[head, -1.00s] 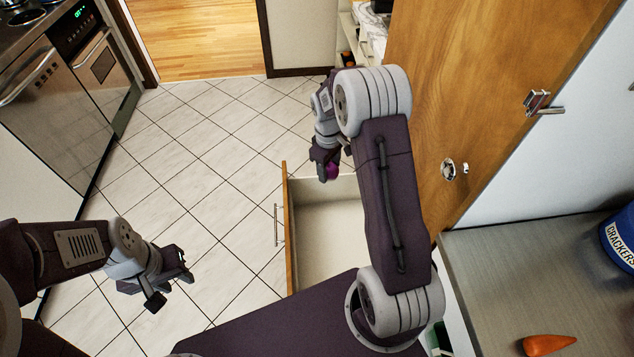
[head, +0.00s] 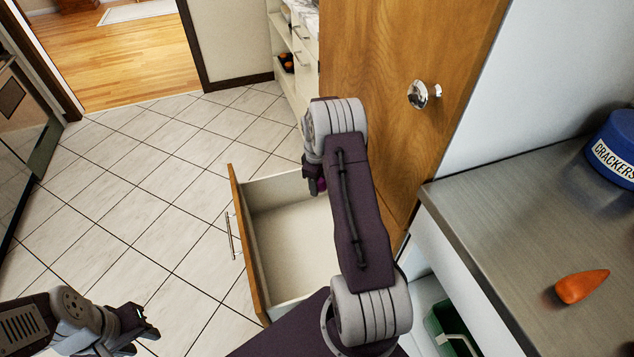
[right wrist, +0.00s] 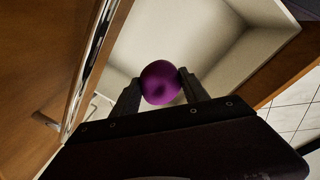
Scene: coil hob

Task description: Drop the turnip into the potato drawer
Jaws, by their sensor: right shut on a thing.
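The purple turnip (right wrist: 161,83) is held between the two fingers of my right gripper (right wrist: 160,88). In the head view only a small part of the turnip (head: 321,184) shows beside my right arm. An open drawer (head: 251,250) with a wooden front and pale inside stands below and around that arm. The turnip appears over the drawer's far end; its height above the floor of the drawer is unclear. The visible part of the drawer is empty. My left gripper (head: 150,322) is open and empty at the lower left, away from the drawer.
A grey counter (head: 480,200) at the right bears a carrot (head: 582,286) and a blue crackers tub (head: 612,150). A green bin (head: 450,330) sits below it. A tall wooden door (head: 400,50) stands behind the drawer. Tiled floor (head: 130,210) to the left is clear.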

